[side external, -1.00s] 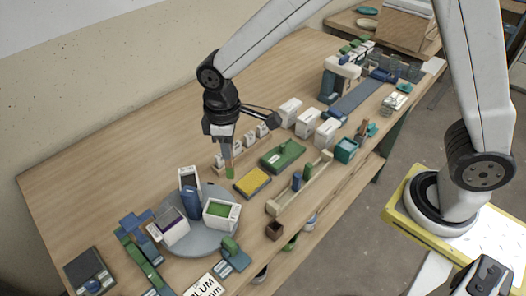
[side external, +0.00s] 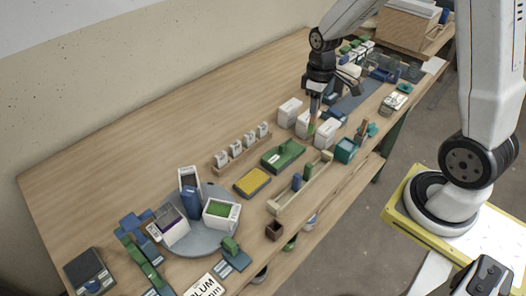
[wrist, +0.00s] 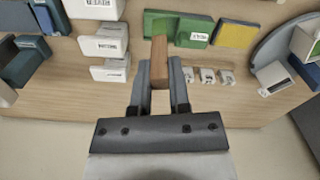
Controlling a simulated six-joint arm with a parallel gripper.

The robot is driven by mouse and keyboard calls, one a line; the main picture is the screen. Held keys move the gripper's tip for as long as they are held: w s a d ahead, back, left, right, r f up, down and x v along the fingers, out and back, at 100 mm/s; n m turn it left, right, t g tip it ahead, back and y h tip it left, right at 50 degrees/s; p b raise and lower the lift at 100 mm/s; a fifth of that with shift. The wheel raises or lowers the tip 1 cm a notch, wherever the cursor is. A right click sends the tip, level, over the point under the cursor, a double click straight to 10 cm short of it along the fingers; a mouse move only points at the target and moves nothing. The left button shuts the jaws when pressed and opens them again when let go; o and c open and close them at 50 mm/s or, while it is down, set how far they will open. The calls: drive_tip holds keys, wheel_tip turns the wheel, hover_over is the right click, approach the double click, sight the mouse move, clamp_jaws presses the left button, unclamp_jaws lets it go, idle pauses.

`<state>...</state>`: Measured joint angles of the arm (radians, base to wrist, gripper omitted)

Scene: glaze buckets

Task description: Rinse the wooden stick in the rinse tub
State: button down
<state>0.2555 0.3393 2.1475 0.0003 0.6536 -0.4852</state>
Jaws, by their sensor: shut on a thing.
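My gripper (side external: 315,106) is shut on the wooden stick, a brown bar (wrist: 158,58) between its two fingers (wrist: 160,88) in the wrist view. In the side view the stick points down, and its low end has a green tint. It is beside or in front of several white tubs (side external: 290,110), close to the middle one (side external: 304,124) and the one on the right (side external: 327,133). I cannot tell which is the rinse tub, as the labels are too small to read. The wrist view shows the white tubs (wrist: 103,45) left of the stick.
A green box (side external: 283,156) and a yellow tray (side external: 252,182) lie nearer the left. A rack of small white jars (side external: 240,148) stands behind them. A teal tub (side external: 346,150) is near the front edge. The table's back left is bare.

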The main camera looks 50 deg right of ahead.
drive_tip(key=s+d+m, duration=0.2)
drive_tip(key=s+d, duration=0.6)
drive_tip(key=d, duration=0.1)
drive_tip(key=shift+d+f+m, duration=0.15)
drive_tip(key=shift+f+m, duration=0.15)
drive_tip(key=shift+f, duration=0.1)
drive_tip(key=shift+f, duration=0.2)
drive_tip(key=shift+w+f, duration=0.1)
drive_tip(key=shift+f, duration=1.45)
drive_tip(key=shift+f, duration=0.15)
drive_tip(key=shift+f, duration=2.9)
drive_tip(key=shift+a, duration=0.25)
